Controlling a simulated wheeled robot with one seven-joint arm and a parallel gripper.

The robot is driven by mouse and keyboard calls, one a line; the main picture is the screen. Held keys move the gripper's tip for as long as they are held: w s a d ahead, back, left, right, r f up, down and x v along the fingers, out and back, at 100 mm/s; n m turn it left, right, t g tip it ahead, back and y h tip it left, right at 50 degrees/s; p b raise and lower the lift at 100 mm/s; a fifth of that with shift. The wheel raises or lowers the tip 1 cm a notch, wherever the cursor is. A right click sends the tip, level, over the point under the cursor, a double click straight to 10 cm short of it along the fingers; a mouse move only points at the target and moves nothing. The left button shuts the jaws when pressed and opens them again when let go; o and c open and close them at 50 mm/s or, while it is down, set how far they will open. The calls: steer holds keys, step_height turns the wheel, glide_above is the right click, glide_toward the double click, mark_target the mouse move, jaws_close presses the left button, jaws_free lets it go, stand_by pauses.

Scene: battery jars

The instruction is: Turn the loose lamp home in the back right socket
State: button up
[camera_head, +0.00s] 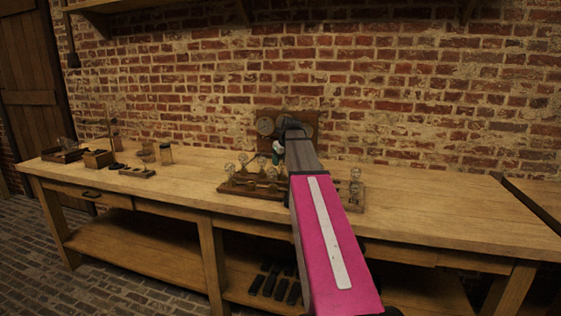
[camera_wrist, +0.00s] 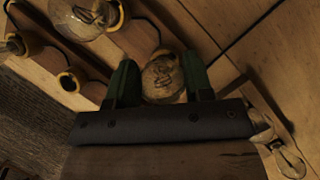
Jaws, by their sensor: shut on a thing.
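My gripper (camera_wrist: 160,78) shows in the wrist view with its two green fingers on either side of a clear glass lamp (camera_wrist: 163,77), shut on it. In the head view my gripper (camera_head: 278,154) is over the back of the wooden lamp board (camera_head: 231,188), mostly covered by my own arm. Several lamps stand along the board, one of them at its left end (camera_head: 230,167). Another lamp (camera_wrist: 85,14) is large at the top left of the wrist view.
Brass-rimmed sockets (camera_wrist: 67,82) lie left of the held lamp. More glass lamps (camera_wrist: 290,163) are at the lower right. A wall panel with round gauges (camera_head: 265,125) is behind the board. A jar (camera_head: 166,154) and small boxes stand left; the bench (camera_head: 440,212) is clear right.

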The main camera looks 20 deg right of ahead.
steer(key=shift+m, duration=0.5)
steer(key=o, duration=1.1)
